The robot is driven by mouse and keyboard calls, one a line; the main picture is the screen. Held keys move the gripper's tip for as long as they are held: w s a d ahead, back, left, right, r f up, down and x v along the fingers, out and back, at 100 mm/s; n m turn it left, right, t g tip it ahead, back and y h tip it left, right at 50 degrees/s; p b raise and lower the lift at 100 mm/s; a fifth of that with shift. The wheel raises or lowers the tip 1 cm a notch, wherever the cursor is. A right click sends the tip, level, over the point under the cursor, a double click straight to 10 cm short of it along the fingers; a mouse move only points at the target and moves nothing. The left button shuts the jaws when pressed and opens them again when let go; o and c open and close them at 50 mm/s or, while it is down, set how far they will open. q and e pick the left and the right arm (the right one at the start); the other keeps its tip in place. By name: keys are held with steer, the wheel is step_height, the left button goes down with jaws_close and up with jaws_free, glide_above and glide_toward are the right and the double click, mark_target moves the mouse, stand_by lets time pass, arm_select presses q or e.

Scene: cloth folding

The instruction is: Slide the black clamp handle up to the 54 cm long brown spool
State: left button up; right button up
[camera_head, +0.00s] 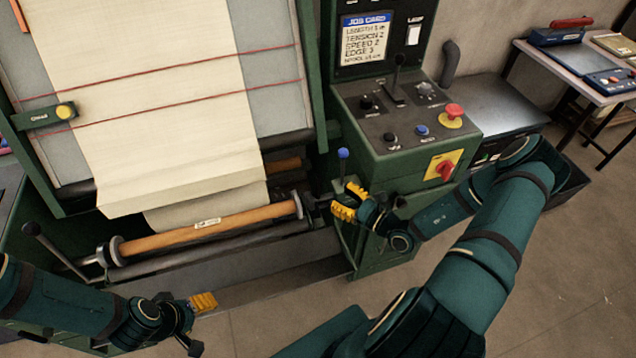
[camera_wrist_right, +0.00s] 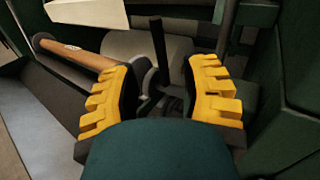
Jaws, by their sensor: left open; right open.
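The brown spool (camera_head: 210,228) lies across the front of the machine below the hanging cloth, with a pale label on it. It also shows at the upper left of the right wrist view (camera_wrist_right: 75,53). The black clamp handle (camera_wrist_right: 158,45) stands upright beyond the spool's right end, seen between my right fingers. In the head view the clamp at that end is partly hidden by my right gripper (camera_head: 347,203). My right gripper is open, with its yellow fingers apart on either side of the handle's line. My left gripper (camera_head: 195,322) is open and empty, low in front of the machine.
The cream cloth (camera_head: 160,90) hangs over the roller bed. A blue-knobbed lever (camera_head: 343,155) stands just above my right gripper. The control box (camera_head: 405,120) is to the right. A dark-knobbed lever (camera_head: 45,242) rises at the left. Bare floor (camera_head: 560,280) lies at right.

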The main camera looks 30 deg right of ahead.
mark_target(319, 194)
steer(key=x, duration=0.8)
steer(key=shift+w+a+f, duration=0.1)
steer(key=shift+a, duration=0.05)
